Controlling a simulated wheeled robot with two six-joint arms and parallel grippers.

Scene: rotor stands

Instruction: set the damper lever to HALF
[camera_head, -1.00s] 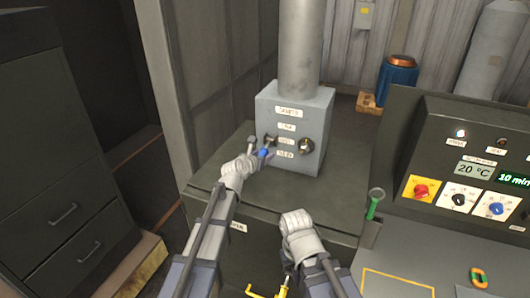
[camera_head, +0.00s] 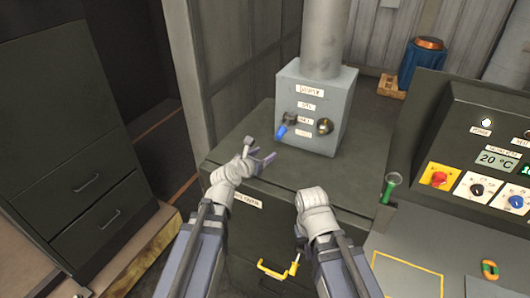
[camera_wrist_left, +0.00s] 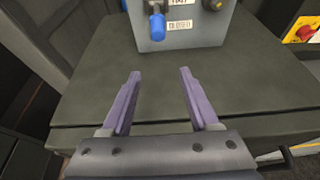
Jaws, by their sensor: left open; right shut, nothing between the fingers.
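The grey damper box (camera_head: 316,108) stands on the dark cabinet, with a label column on its front. Its lever (camera_head: 282,130) has a blue knob and juts out left of the labels. In the left wrist view, the blue knob (camera_wrist_left: 157,27) hangs beside the lowest visible label; I cannot tell which setting it marks. My left gripper (camera_head: 262,150) is open and empty, below and in front of the knob, apart from it. In the left wrist view, its fingers (camera_wrist_left: 160,74) point toward the box. My right gripper (camera_head: 299,240) is low by the cabinet front, its fingers barely visible.
A dark round knob (camera_head: 325,126) sits right of the labels. A yellow handle (camera_head: 278,270) is below my right gripper. A green-handled tool (camera_head: 390,186) and a control panel (camera_head: 475,180) stand to the right. The cabinet top (camera_head: 245,132) is clear around the box.

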